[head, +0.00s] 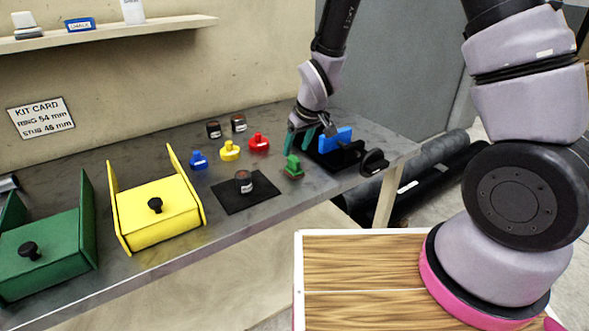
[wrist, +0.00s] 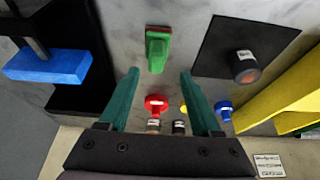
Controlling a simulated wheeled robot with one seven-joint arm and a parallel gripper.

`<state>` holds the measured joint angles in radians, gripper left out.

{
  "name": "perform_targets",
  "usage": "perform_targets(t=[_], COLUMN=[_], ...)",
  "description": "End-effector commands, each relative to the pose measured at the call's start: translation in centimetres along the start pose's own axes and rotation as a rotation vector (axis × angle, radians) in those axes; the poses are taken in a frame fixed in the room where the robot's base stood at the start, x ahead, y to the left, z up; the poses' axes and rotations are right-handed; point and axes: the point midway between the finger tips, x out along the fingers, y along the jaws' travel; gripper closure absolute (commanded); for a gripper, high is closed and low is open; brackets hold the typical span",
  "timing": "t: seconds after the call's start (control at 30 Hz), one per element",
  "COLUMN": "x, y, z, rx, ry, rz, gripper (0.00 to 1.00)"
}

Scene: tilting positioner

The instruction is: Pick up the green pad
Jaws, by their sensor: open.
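The green pad (head: 293,167) lies on the grey bench, right of the black mat; a bit of red shows at its edge. It also shows upright in the wrist view (wrist: 157,50), centred ahead of the fingertips. My gripper (head: 299,145) has teal fingers and is open and empty. In the head view it hangs just above and behind the green pad. In the wrist view the gripper (wrist: 158,78) has its two fingers spread, with the pad in line with the gap and apart from both fingers.
A blue block (head: 335,139) on a black fixture (head: 338,160) stands close on the right. A dark cylinder (head: 244,184) sits on the black mat (head: 232,205) to the left. Red (head: 259,142), yellow (head: 230,151) and blue (head: 198,160) knobbed pieces stand behind.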

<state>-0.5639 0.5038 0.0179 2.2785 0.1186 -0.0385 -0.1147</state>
Motion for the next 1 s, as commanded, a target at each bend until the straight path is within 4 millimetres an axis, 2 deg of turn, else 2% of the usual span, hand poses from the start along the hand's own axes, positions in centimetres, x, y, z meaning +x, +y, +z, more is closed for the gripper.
perform_targets(t=[0.27,0.53,0.83,0.87,1.0], x=[2.4,6.1,6.7,6.7,6.7], y=[0.2,0.6,0.6,0.6,0.6], z=[0.1,0.2,0.1,0.1,0.1], rx=[0.001,0.002,0.002,0.002,0.001], ry=[-0.002,-0.002,0.001,0.001,0.0], rz=[0.0,0.0,0.0,0.0,0.0], gripper=[0.35,0.35,0.35,0.39,0.92])
